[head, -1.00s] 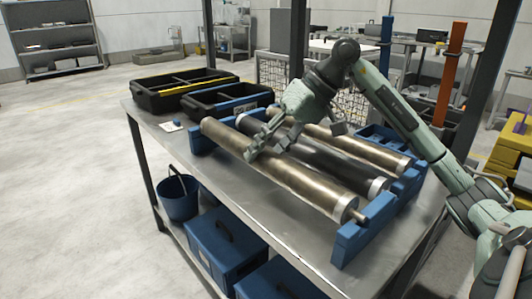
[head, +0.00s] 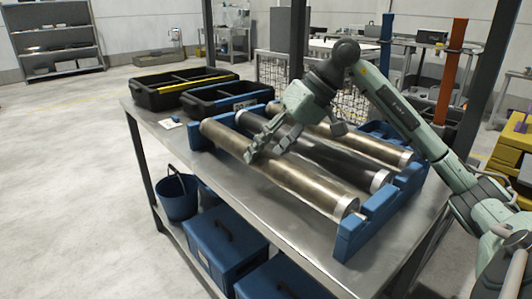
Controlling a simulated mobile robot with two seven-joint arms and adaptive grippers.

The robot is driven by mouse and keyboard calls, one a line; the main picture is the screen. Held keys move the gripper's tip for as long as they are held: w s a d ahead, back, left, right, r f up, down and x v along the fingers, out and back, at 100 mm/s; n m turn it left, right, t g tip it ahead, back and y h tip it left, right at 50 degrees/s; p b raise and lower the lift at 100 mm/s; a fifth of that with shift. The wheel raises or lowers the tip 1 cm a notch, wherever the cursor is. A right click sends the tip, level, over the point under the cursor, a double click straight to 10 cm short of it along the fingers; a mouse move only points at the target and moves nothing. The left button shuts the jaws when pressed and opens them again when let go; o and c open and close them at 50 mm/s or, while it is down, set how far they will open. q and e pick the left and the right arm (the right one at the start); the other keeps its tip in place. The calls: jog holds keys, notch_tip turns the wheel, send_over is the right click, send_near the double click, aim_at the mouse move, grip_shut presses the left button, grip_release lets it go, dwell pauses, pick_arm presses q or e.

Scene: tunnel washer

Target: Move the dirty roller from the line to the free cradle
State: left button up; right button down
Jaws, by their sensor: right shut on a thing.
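The brownish, metallic front roller (head: 290,180) lies along the front of the blue rack (head: 352,236), its ends at the rack's end supports. My right gripper (head: 262,148) comes down from above onto its far half and is shut on it. The roller's near shaft sits low at the support's notch; I cannot tell whether it bears fully on it. A dark roller (head: 335,165) lies in the middle position. Another brownish roller (head: 365,146) lies at the back, partly hidden by my arm. My left gripper is not in view.
The rack stands on a steel table (head: 265,218). Two black bins (head: 152,98) (head: 200,106) stand at its far left end. A blue bucket (head: 176,198) and blue boxes (head: 222,248) are below. A dark post (head: 297,45) rises behind. The table's front strip is clear.

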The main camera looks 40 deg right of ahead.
jog(key=shift+r, duration=0.1)
jog(key=c, duration=0.9)
grip_release()
jog(key=shift+o, duration=0.6)
jog(key=shift+f, duration=0.2)
jog(key=v, duration=1.2)
jog(key=shift+r, duration=0.2)
